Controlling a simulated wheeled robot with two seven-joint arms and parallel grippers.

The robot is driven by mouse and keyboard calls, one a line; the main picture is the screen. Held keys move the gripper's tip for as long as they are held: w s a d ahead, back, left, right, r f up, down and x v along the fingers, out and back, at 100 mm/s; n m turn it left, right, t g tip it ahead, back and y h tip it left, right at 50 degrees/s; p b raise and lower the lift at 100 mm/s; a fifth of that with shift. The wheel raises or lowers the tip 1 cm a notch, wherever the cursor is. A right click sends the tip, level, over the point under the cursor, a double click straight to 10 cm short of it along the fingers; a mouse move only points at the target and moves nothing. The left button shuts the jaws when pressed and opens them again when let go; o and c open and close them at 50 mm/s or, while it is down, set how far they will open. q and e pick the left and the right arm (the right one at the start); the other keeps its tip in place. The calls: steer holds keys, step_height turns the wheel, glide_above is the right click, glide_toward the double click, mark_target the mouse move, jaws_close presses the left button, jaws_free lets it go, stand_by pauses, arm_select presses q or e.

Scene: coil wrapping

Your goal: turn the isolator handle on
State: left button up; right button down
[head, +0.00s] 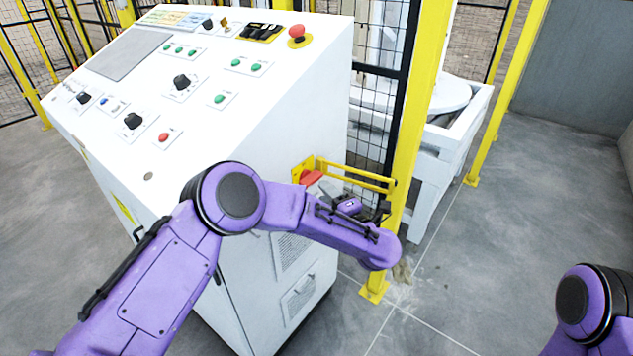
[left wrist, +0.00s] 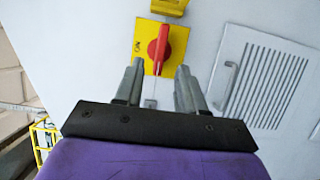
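The red isolator handle (head: 311,177) sits on a yellow plate (head: 300,168) on the side of the white control cabinet, partly hidden behind my left gripper in the head view. In the left wrist view the handle (left wrist: 158,50) runs roughly up and down the picture on its yellow plate, with "ON" lettering at the plate's left. My left gripper (left wrist: 160,70) is open, with its fingertips on either side of the handle's lower end. I cannot tell whether they touch it. My right gripper is out of view; only part of my right arm shows.
A yellow guard bar (head: 356,173) sticks out beside the handle. A yellow fence post (head: 411,130) stands just to the right. The cabinet's sloped panel (head: 205,100) carries several buttons and knobs. A vent (left wrist: 268,80) and a small door pull (left wrist: 230,82) lie right of the handle.

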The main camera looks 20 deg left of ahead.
mark_target(314, 182)
arm_select(q)
steer(key=x, duration=0.5)
steer(key=shift+w+a+p, duration=0.25)
steer(key=shift+w+p, duration=0.05)
steer(key=shift+p, duration=0.05)
jaws_close()
